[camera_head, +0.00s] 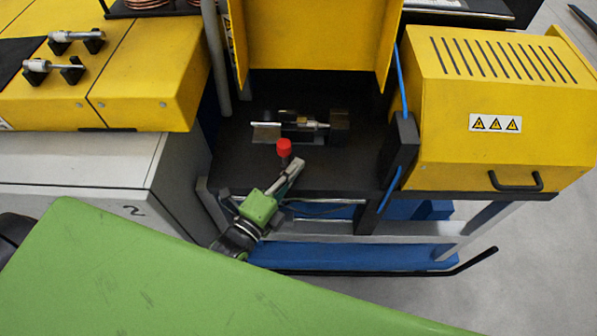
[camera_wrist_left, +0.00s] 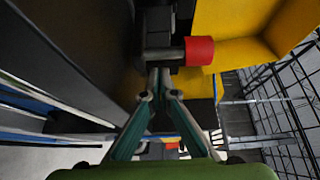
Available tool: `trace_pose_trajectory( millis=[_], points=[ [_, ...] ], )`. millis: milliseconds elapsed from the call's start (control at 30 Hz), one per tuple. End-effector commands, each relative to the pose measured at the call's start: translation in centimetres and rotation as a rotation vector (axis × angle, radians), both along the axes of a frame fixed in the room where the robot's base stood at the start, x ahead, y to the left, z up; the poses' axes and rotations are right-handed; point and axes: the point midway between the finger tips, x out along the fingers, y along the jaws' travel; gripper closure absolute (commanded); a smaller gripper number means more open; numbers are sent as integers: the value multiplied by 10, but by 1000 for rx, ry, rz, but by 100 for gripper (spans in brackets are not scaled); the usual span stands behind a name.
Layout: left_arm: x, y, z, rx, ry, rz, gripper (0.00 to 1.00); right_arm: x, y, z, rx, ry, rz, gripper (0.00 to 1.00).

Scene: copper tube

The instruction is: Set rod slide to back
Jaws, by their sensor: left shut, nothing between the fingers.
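The rod slide (camera_head: 300,125) is a small metal fixture with a silver rod, on the black bed of the machine in the head view. A red knob (camera_head: 284,147) stands at its front. My left gripper (camera_head: 297,166) is in front of the bed, its fingers pointing up and right, with the tips close to the knob. In the left wrist view the red knob (camera_wrist_left: 199,51) sits on a grey shaft, just beyond and right of my fingertips (camera_wrist_left: 160,92). The fingers are shut with nothing between them. I cannot tell whether they touch the knob or shaft. My right gripper is not in view.
A yellow hood (camera_head: 310,40) rises behind the bed. A yellow vented housing (camera_head: 490,110) with a black handle (camera_head: 515,181) stands to the right. A black post (camera_head: 400,148) with blue hose is beside it. Another yellow machine (camera_head: 140,80) is at left.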

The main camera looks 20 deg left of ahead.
Motion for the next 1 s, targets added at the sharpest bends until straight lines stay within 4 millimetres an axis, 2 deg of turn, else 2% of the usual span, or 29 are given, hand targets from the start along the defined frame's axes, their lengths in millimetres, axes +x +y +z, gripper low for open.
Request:
trace_pose_trajectory(
  millis=[200, 567, 800, 1000],
  points=[
    [-1, 14, 0, 0, 0, -1, 100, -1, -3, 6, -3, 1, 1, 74],
    [-2, 17, 0, 0, 0, 0, 100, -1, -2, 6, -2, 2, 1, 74],
    [-13, 58, 0, 4, 2, 3, 100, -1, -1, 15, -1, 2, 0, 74],
    [-17, 71, 0, -1, 1, 3, 100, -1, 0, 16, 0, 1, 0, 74]
  ],
)
